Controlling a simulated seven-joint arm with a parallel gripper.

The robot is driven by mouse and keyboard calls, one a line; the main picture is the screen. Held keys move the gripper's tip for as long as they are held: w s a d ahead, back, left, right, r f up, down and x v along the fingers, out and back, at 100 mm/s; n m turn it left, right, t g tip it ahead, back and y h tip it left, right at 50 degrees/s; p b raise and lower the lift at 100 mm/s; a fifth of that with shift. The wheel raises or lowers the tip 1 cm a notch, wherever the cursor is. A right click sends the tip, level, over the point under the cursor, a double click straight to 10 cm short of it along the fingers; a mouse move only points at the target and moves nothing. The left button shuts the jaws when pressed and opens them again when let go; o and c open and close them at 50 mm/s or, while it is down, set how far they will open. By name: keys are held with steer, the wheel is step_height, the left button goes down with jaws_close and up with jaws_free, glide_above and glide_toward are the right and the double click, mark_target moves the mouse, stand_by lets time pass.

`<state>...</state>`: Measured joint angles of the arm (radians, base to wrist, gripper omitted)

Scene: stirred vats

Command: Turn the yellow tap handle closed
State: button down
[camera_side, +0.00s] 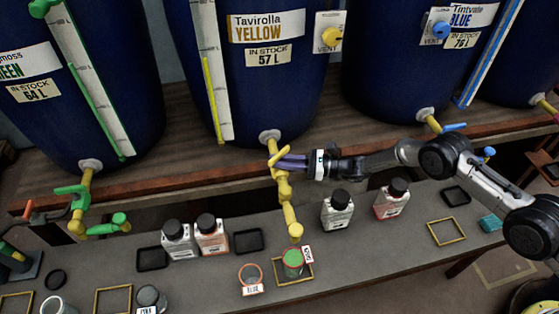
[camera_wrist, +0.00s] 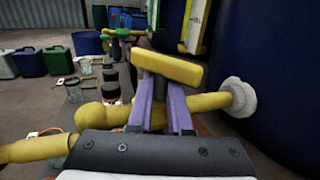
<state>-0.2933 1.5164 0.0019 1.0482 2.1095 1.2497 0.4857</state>
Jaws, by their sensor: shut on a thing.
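The yellow tap (camera_side: 283,190) comes out of the blue vat labelled YELLOW (camera_side: 265,80) and bends down toward the bench. Its yellow handle (camera_wrist: 167,66) is a bar across the top of the wrist view, and it also shows at the tap's top in the side view (camera_side: 277,155). My gripper (camera_side: 285,162) reaches in from the right; its purple fingers (camera_wrist: 163,98) are shut on the handle, which hides part of their tips. Below the spout stands a small container with green on top (camera_side: 292,262), inside a yellow square frame (camera_side: 308,275).
A green tap (camera_side: 75,195) stands to the left and a blue-handled tap (camera_side: 440,125) to the right. Bottles (camera_side: 337,212) and black trays (camera_side: 248,240) stand on the bench below. Blue vats fill the space behind the tap.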

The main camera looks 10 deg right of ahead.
steer(key=shift+t, duration=0.3)
steer(key=shift+a+r+m+t+h, duration=0.1)
steer(key=shift+m+t+h, duration=0.4)
steer(key=shift+m+t, duration=0.4)
steer(key=shift+m+t+h, duration=1.3)
steer(key=shift+m+t, duration=0.1)
steer(key=shift+t, duration=0.5)
steer(key=c, duration=0.8)
jaws_free()
steer(key=shift+c, duration=0.2)
steer(key=v, duration=1.4)
